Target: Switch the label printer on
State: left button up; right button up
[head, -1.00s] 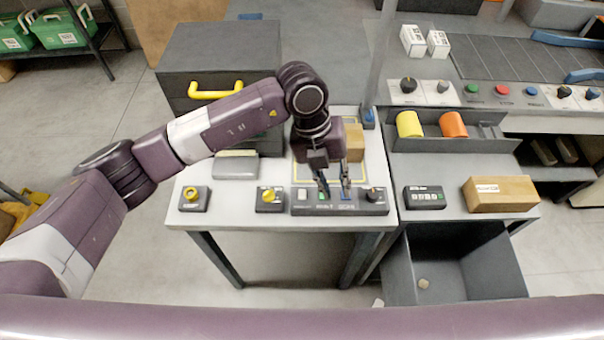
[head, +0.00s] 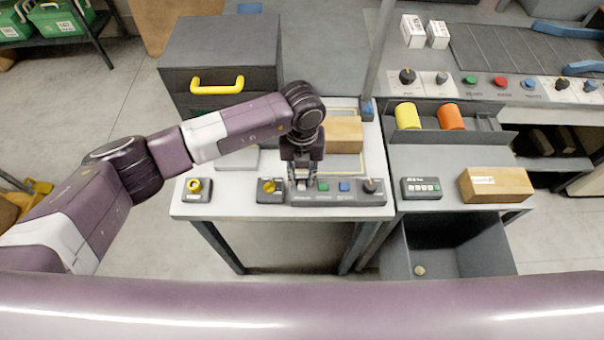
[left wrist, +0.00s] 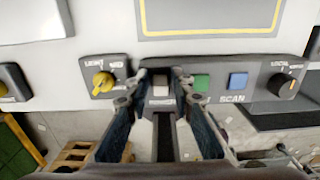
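A dark grey control panel (head: 352,199) lies along the front edge of the white table. It carries a pale rocker-like switch (left wrist: 161,86), a green button (head: 323,185), a blue button (head: 344,186) and a black knob (head: 371,186). My left gripper (head: 301,183) points down over the panel's left end. In the left wrist view its fingers (left wrist: 162,88) are apart, one on each side of the pale switch, with nothing held. I cannot tell whether they touch the panel. The label on the pale switch is not readable. My right gripper is not in view.
Yellow-knob boxes (head: 270,189) and (head: 197,190) stand left of the panel. A cardboard box (head: 344,134) lies behind it on a yellow-outlined area. A grey drawer cabinet (head: 220,60) stands back left. A small black button box (head: 421,189) is at right.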

pick_arm(q)
jog(key=shift+c, duration=0.2)
grip_shut()
jog(key=shift+s+t+b, duration=0.15)
jog(key=shift+t+b, duration=0.3)
jog(key=shift+t, duration=0.15)
jog(key=shift+s+f+t+b, duration=0.15)
jog(key=shift+s+t+b, duration=0.1)
jog(key=shift+t+b, duration=0.8)
jog(key=shift+s+r+t+b, duration=0.1)
jog(key=shift+r+t+b, duration=0.15)
jog(key=shift+b, duration=0.55)
